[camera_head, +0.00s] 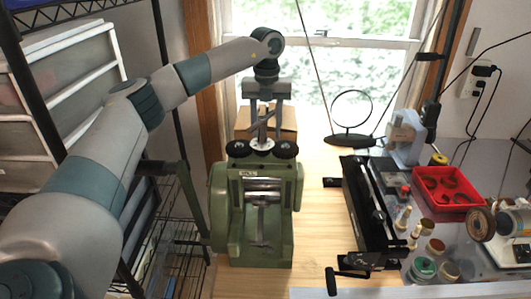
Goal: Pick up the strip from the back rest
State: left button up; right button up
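A green rolling mill (229,200) stands upright on the wooden bench in the middle of the view, with shiny rollers (262,184) and two black knobs on top. My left gripper (265,114) points down above and behind the top of the mill, its two fingers apart. A thin grey upright piece shows between or just in front of the fingers; I cannot tell whether it is part of the mill. The back rest and any strip on it are hidden behind the mill. My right gripper is not in view.
A cardboard box (287,118) stands behind the mill by the window. A black bench tool (366,205) with a crank lies to the right, beside a red tray (465,203) and small jars. Bare wood (318,215) separates mill and tool. A wire shelf rack stands left.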

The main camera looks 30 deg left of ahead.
pick_arm(q)
jog(key=shift+f, duration=0.9)
jog(key=shift+s+a+f+p, duration=0.1)
jog(key=shift+f+p, duration=0.75)
jog(key=shift+p, duration=0.2)
notch_tip(320, 180, down, 2)
jog(key=shift+s+f+p, duration=0.1)
jog(key=shift+p, duration=0.45)
jog(key=shift+f, duration=0.7)
jog(key=shift+c, duration=0.5)
grip_shut()
